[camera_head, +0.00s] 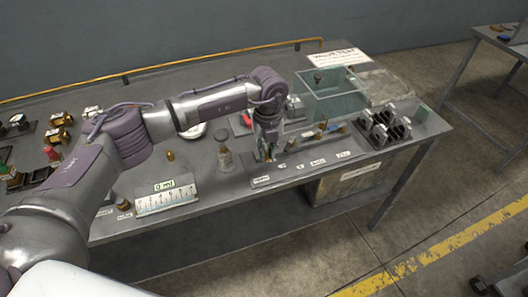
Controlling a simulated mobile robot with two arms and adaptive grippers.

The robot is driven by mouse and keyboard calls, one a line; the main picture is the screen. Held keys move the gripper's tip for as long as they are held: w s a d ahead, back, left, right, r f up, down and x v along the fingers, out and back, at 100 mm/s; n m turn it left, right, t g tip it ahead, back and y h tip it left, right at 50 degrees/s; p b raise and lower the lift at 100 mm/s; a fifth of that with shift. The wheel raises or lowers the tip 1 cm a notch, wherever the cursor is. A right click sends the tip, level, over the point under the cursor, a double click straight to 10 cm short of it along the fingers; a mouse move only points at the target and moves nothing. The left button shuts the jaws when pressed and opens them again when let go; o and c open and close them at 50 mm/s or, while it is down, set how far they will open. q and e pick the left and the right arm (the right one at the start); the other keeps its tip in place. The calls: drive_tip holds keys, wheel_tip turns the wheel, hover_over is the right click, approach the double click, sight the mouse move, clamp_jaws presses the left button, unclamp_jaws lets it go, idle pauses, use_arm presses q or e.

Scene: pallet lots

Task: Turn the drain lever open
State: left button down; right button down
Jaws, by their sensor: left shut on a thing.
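My left arm comes in from the left and reaches over the bench. Its gripper (267,153) points down at the front of the bench, at the left end of a row of small brass fittings. It is shut on a small part there, which looks like the drain lever; the fingers hide most of it, so I cannot tell its angle. A small white label (261,180) lies just in front; its print is too small to read. A clear tank (335,98) stands behind to the right. My right gripper is not in view.
A metal bottle-like fitting (225,158) stands close left of the gripper. A dark rack (385,129) stands at the right end. A bin (345,185) is under the bench (410,152). Several small valves crowd the left side.

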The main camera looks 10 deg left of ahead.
use_arm(q)
drive_tip(key=shift+w+d+n, duration=0.2)
drive_tip(key=shift+d+n, duration=0.05)
drive_tip(key=shift+n, duration=0.45)
drive_tip(key=shift+r, duration=0.1)
drive_tip(key=c, duration=1.2)
unclamp_jaws()
wheel_tip(320, 180, up, 12)
drive_tip(key=shift+f, duration=0.1)
